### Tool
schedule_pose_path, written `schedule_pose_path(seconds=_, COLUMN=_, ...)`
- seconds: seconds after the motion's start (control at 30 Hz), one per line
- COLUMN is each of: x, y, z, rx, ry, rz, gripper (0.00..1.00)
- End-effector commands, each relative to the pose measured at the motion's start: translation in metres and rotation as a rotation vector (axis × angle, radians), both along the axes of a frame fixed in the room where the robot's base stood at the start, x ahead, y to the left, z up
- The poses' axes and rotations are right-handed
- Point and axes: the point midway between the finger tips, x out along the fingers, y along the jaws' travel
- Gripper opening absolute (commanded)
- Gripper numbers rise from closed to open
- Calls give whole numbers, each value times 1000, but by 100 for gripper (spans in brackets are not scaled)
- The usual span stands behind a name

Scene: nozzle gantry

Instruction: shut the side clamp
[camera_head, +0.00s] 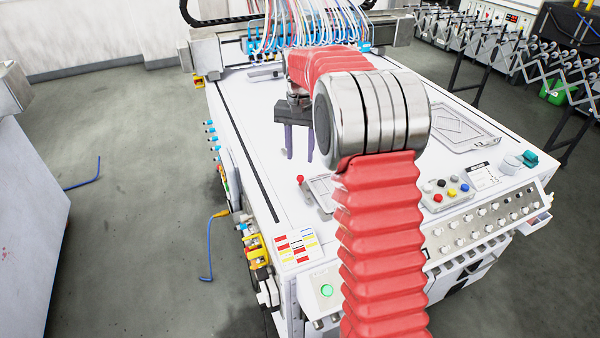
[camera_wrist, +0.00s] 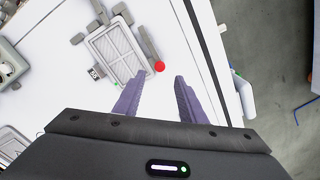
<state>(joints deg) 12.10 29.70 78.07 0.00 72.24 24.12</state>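The side clamp's red knob (camera_head: 300,179) stands on the white table top, left of my red arm. In the wrist view the knob (camera_wrist: 159,66) sits at the end of a grey lever (camera_wrist: 148,42) beside a grey-framed panel (camera_wrist: 112,52). The lever runs along the panel's right side; I cannot tell whether it presses on the panel. My gripper (camera_head: 299,157) is above the table, its two purple fingers pointing down and apart. In the wrist view the gripper (camera_wrist: 158,80) is open and empty, with the knob just beyond the gap between its fingertips.
My arm hides part of the table (camera_head: 250,120) and the panel. A button box (camera_head: 447,191) and a knob panel (camera_head: 485,222) are at the right front. Blue-tipped hoses (camera_head: 330,40) hang from the gantry at the back.

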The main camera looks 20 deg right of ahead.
Motion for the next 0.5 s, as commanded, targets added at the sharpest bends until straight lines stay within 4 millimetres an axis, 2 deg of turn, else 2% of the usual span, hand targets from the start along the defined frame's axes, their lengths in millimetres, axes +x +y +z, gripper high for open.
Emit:
schedule_pose_path(seconds=0.3, x=0, y=0, z=-50, rx=0, ry=2, rz=0, gripper=37)
schedule_pose_path(seconds=0.5, x=0, y=0, z=-73, rx=0, ry=2, rz=0, gripper=37)
